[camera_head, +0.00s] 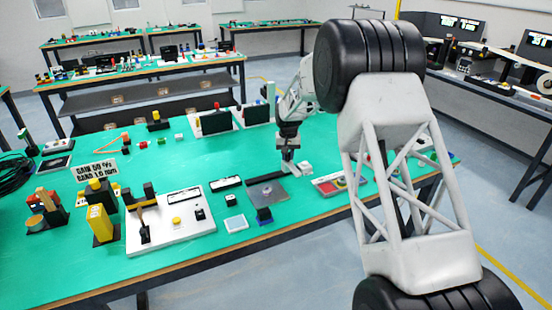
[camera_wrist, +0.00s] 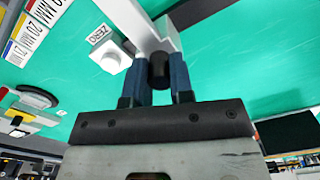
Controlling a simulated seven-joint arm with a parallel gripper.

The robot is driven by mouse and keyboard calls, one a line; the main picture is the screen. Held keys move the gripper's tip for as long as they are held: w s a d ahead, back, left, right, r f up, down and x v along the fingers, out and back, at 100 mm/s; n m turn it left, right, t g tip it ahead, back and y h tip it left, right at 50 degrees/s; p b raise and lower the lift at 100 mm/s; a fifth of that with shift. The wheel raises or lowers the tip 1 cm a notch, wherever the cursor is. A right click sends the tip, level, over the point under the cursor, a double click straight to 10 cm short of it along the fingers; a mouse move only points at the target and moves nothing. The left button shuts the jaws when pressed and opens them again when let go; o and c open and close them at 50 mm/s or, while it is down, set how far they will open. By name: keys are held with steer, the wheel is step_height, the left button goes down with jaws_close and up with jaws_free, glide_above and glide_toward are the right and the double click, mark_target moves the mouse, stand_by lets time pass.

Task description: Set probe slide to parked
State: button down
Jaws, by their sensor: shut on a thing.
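My gripper (camera_wrist: 159,80) has its two blue fingers shut on a dark round knob (camera_wrist: 159,66), which seems to be the handle of the probe slide. The knob sits against a pale grey bar (camera_wrist: 145,25) at the top of the wrist view. A white block with a round button (camera_wrist: 111,56) and a "ZERO" label (camera_wrist: 103,35) is just left of the bar. In the head view my gripper (camera_head: 289,165) is low over the middle of the green bench, behind a grey plate (camera_head: 267,192). The slide's marks and its parked position cannot be made out.
A white panel (camera_head: 165,240) with a lever and buttons lies front left, near a yellow block (camera_head: 100,223). Black screens (camera_head: 216,122) stand behind.

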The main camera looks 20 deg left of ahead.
steer(key=shift+w+d, duration=0.2)
steer(key=shift+d, duration=0.05)
steer(key=c, duration=1)
jaws_free()
steer(key=shift+r, duration=3.9)
